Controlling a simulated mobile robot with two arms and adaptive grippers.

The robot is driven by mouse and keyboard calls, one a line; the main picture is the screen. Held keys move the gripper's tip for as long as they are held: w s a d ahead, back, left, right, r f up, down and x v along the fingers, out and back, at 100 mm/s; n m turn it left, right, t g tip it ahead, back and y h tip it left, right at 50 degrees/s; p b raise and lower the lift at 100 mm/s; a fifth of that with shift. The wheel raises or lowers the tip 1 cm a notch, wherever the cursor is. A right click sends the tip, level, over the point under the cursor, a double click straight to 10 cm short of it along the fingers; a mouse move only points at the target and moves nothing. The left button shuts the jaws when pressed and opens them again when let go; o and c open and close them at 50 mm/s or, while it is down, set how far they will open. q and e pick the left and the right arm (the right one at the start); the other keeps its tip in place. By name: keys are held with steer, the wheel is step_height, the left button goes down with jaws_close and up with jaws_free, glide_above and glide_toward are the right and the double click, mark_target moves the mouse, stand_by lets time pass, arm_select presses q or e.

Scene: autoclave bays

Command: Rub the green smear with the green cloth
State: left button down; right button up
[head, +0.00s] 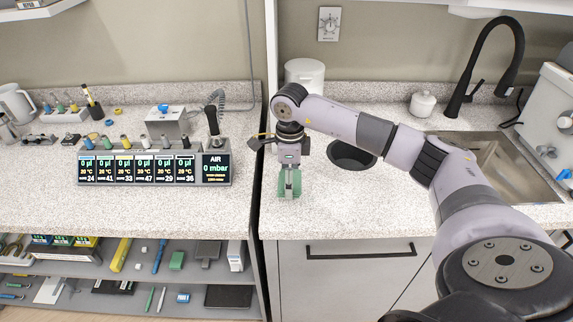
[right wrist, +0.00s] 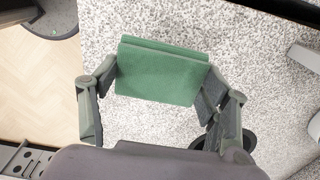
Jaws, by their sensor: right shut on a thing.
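The green cloth (head: 289,183) is a folded block held between the fingers of my right gripper (head: 288,178), low over the speckled counter near its front edge. In the right wrist view the cloth (right wrist: 160,72) sits between the two dark fingers of the right gripper (right wrist: 160,85), which are shut on it. I cannot tell whether the cloth touches the counter. No green smear shows in either view; the cloth and gripper hide the surface under them. My left gripper is not in view.
A dark round opening (head: 351,156) is in the counter right of the gripper. The sink (head: 520,185) and black faucet (head: 470,85) are further right. A white canister (head: 305,76) stands behind. A display panel (head: 153,168) stands left, across a gap. The front counter (head: 350,210) is clear.

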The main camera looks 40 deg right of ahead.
step_height(320, 180, up, 3)
steer(key=shift+w+a+f+p, duration=0.1)
steer(key=shift+w+f+p, duration=0.05)
steer(key=shift+p, duration=0.5)
steer(key=shift+r, duration=0.4)
